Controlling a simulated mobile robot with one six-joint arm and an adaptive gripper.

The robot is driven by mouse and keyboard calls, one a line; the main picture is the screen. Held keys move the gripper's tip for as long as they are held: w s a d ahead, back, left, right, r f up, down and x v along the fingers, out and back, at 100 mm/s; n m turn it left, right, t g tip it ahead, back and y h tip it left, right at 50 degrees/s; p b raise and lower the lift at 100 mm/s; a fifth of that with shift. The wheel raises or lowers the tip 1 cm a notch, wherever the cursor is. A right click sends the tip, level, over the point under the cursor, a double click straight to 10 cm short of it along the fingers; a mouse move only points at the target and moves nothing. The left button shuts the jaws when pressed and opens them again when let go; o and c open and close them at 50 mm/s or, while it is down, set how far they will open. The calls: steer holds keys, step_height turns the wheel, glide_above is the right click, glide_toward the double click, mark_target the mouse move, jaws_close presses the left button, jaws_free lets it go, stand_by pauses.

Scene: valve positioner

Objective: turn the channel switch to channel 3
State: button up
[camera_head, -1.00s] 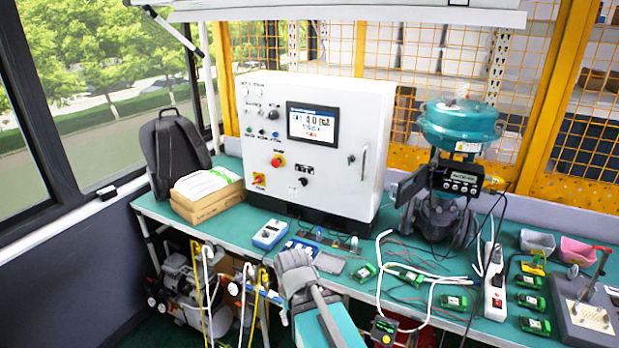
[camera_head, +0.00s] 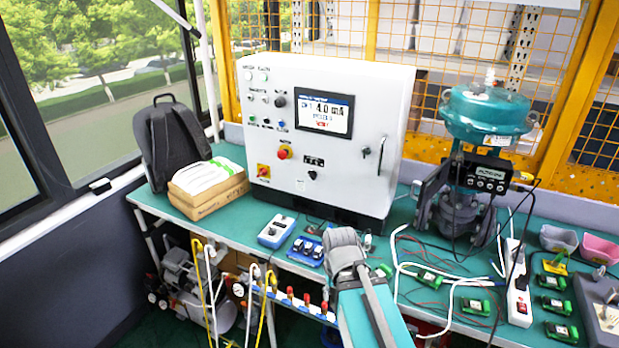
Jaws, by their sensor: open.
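The white control cabinet (camera_head: 345,178) stands on the bench, its front facing me. A black rotary knob (camera_head: 312,174) sits low on its front under a small dark label. Another black knob (camera_head: 280,101) sits higher, left of the screen. I cannot read which is the channel switch, nor its pointer position. The screen (camera_head: 325,114) reads about 4.0 mA, with smaller text I cannot read surely. My grey and teal arm rises from the bottom edge, in front of the bench and below the cabinet. My gripper's fingers are not visible, and nothing of mine visibly touches the knobs.
A blue device (camera_head: 276,232) and a blue tray (camera_head: 306,250) lie before the cabinet. A teal valve actuator (camera_head: 486,113) stands to its right. Cables, a power strip (camera_head: 518,283) and green modules cover the right of the bench. A boxed stack (camera_head: 207,190) and backpack (camera_head: 176,143) stand left.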

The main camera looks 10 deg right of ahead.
steer(key=o, duration=0.4)
steer(key=shift+w+f, duration=0.1)
steer(key=shift+w, duration=0.05)
steer(key=shift+o, duration=0.3)
steer(key=shift+w+d+f, duration=0.1)
steer(key=shift+w, duration=0.25)
steer(key=w+d+n+h+b, duration=0.1)
steer(key=w+d, duration=0.1)
steer(key=n+t+h+b, duration=0.9)
steer(key=n+t, duration=0.6)
steer(key=n, duration=0.4)
glide_toward(312, 175)
steer(key=w+a+v, duration=0.1)
steer(key=v, duration=0.3)
steer(key=shift+s+f, duration=0.25)
steer(key=shift+s, duration=0.15)
steer(key=x, duration=1.4)
steer(key=shift+s+d, duration=0.15)
